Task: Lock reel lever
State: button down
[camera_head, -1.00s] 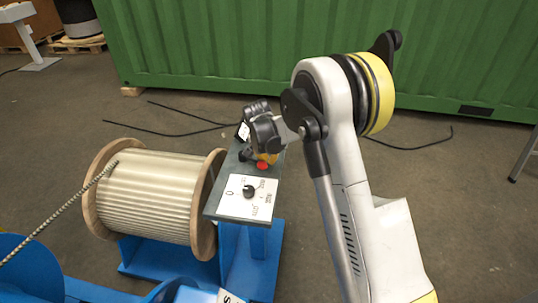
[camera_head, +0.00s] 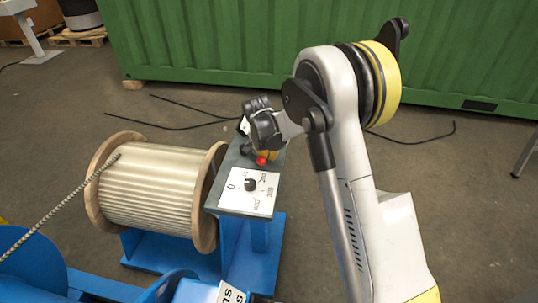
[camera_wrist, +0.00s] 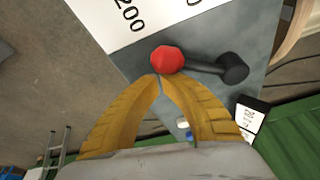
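The reel lever shows in the wrist view as a short black arm (camera_wrist: 205,66) with a black round end on the right and a red knob (camera_wrist: 168,60) on the left. The red knob also shows in the head view (camera_head: 261,161), near the far end of the grey control panel (camera_head: 239,200). My gripper (camera_wrist: 160,78) has yellow fingers whose tips meet right beside the red knob. The fingers look shut with nothing between them. I cannot tell whether they touch the knob. In the head view the fingers are mostly hidden behind my wrist.
A dial plate (camera_head: 262,198) with a black knob lies on the near part of the panel. The large reel (camera_head: 150,192) stands just left, on a blue frame (camera_head: 160,252). A green container (camera_head: 240,50) stands behind. Black cables (camera_head: 170,126) lie on the floor.

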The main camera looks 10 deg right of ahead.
jog(key=v, duration=1.2)
jog(key=s+d+r+n+t+y, duration=0.1)
jog(key=s+d+r+n+t, duration=0.2)
jog(key=s+r, duration=0.95)
jog(key=s+d+f+n, duration=0.1)
jog(key=s+n, duration=0.1)
jog(key=s, duration=0.7)
jog(key=s+d+f+n+t+y, duration=0.1)
jog(key=s+f+n, duration=0.1)
jog(key=s, duration=0.7)
jog(key=shift+s+d, duration=0.2)
jog(key=shift+s, duration=0.1)
